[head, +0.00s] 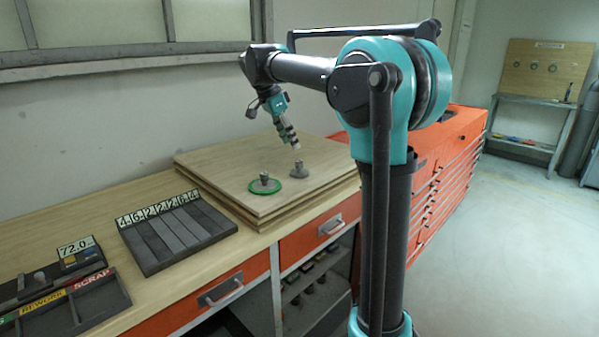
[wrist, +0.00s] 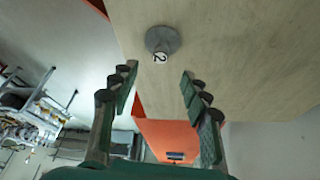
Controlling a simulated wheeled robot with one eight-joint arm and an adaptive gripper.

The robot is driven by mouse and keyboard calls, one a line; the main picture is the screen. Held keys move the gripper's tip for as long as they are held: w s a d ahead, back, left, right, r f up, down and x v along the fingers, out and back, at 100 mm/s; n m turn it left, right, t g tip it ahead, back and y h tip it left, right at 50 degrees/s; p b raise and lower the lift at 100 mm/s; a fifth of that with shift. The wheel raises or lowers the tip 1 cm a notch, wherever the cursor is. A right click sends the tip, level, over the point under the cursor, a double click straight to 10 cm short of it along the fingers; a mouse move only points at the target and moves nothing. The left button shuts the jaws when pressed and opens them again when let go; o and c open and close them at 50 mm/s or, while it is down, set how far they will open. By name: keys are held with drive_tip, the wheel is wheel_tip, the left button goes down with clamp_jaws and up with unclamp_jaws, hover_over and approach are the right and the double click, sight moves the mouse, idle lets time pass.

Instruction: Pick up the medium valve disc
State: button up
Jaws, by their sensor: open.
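A grey disc with an upright stem (head: 299,173) stands on the stacked wooden boards. In the wrist view the grey disc (wrist: 167,38) shows a round white tag with a dark mark like a 2. A second piece with a grey stem sits on a green ring (head: 265,187) to its left. I cannot tell from size alone which is the medium disc. My gripper (head: 296,146) points down just above the grey disc, apart from it. In the wrist view its fingers (wrist: 158,72) are spread and empty, with the disc beyond the tips.
The wooden boards (head: 215,165) are raised above the bench top. A slotted tray with number labels (head: 175,238) lies at front left. Beyond it are a bin marked REWORK and SCRAP (head: 100,297) and a 72.0 display (head: 76,247). A wall runs behind the bench.

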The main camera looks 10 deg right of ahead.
sight(299, 161)
drive_tip(key=x, duration=1)
drive_tip(key=shift+f, duration=0.1)
clamp_jaws()
